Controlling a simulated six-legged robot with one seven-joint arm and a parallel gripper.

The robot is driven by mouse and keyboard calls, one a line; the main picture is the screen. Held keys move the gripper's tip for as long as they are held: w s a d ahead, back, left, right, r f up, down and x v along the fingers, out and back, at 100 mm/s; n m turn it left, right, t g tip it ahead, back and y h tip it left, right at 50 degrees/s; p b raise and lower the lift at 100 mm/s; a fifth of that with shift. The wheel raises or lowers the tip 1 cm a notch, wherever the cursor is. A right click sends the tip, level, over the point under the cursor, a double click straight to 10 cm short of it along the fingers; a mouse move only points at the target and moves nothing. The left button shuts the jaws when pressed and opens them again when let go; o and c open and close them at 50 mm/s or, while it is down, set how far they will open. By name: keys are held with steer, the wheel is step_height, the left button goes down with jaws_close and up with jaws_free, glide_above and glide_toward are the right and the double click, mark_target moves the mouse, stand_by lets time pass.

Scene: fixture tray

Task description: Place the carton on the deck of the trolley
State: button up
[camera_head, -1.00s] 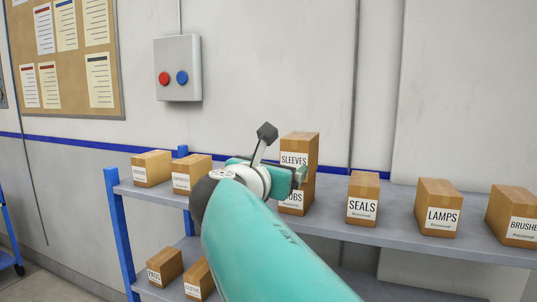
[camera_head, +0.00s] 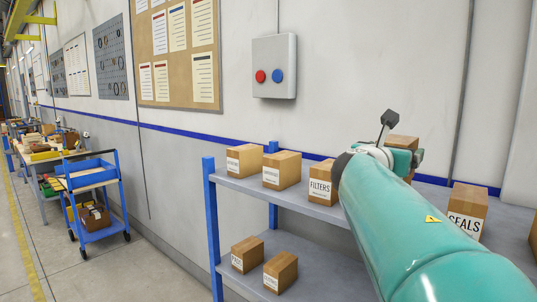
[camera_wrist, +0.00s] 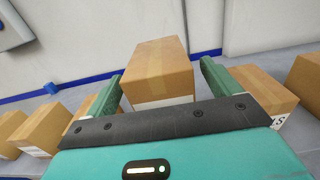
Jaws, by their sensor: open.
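My gripper (camera_head: 414,160) is at the right, above the shelf. In the wrist view my gripper (camera_wrist: 162,78) is open, its two green fingers on either side of a brown carton (camera_wrist: 156,67) that stands higher than its neighbours. In the head view, only the top of this carton (camera_head: 402,141) shows behind my gripper; its label is hidden. Whether the fingers touch it I cannot tell. The blue trolley (camera_head: 98,233) stands on the floor at the left, well away from my gripper. Its upper deck (camera_head: 92,179) looks mostly bare; a box with items sits on its lower level.
The grey shelf (camera_head: 316,208) with blue posts holds several other cartons, including FILTERS (camera_head: 320,182) and SEALS (camera_head: 467,210). Two cartons sit on its lower level. A cluttered workbench (camera_head: 40,156) stands behind the trolley. Floor between trolley and shelf is clear.

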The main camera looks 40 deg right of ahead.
steer(key=d, duration=0.3)
steer(key=shift+w+d, duration=0.3)
steer(key=shift+c, duration=0.4)
steer(key=c, duration=1.3)
steer(key=shift+r, duration=0.15)
step_height(320, 180, up, 28)
steer(key=shift+a+f, duration=0.1)
